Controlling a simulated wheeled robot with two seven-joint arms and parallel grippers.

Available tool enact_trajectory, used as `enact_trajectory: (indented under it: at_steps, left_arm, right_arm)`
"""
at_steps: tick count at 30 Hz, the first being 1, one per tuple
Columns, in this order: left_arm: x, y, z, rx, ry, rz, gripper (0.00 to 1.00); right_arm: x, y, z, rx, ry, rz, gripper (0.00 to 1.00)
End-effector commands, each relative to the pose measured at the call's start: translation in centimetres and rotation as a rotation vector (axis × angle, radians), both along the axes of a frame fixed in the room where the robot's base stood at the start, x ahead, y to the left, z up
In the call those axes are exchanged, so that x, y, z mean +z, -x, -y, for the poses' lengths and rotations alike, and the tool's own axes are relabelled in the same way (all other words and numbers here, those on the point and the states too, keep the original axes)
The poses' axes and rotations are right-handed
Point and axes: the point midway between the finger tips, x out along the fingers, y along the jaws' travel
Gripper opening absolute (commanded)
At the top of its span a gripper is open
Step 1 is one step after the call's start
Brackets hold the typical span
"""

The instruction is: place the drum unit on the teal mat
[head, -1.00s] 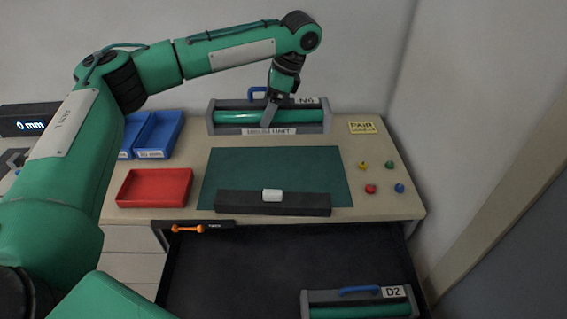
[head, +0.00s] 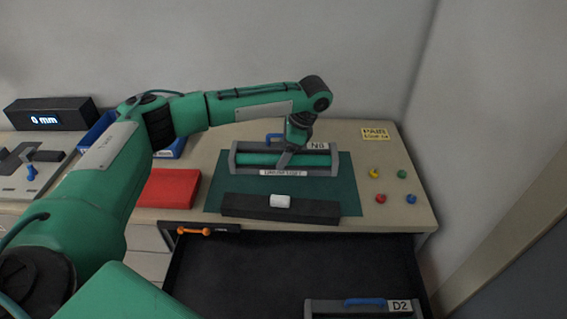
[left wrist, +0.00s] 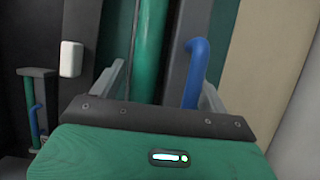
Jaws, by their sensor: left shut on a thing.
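The drum unit (head: 258,159), a grey frame with a green roller, a blue handle and an N6 label, is over the back part of the teal mat (head: 346,190). My left gripper (head: 285,158) reaches down to its middle and is shut on it. Whether the unit touches the mat or hangs just above it, I cannot tell. My right gripper is not in view.
A black bar (head: 240,206) with a white cylinder (head: 281,201) lies along the mat's front. Below is an open drawer (head: 270,265) with a D2 unit (head: 365,307). A red tray (head: 170,188) is left, several coloured pegs (head: 380,198) and a yellow note (head: 375,134) right.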

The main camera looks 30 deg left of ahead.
Motion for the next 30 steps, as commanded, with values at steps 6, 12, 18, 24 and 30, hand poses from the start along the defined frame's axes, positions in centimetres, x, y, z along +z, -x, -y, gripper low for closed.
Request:
enact_trajectory:
  at_steps: [6, 12, 18, 24, 30]
  left_arm:
    - [-1.3, 0.0, 0.0, 0.0, 0.001, 0.0, 0.33]
    - [-3.7, 0.0, 0.1, 0.0, 0.0, -0.001, 0.33]
    - [-5.3, 0.0, 0.0, 0.001, 0.0, 0.002, 0.33]
    - [-5.3, -0.1, 0.0, 0.001, 0.0, 0.002, 0.33]
    - [-5.6, 0.0, 0.0, 0.0, 0.001, 0.001, 0.99]
  right_arm:
    - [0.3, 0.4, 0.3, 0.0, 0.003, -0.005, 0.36]
    - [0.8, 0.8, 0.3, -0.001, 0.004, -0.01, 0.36]
    - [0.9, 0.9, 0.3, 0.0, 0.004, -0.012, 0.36]
    - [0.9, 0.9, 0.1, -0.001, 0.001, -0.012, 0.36]
    - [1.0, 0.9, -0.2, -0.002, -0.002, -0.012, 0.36]
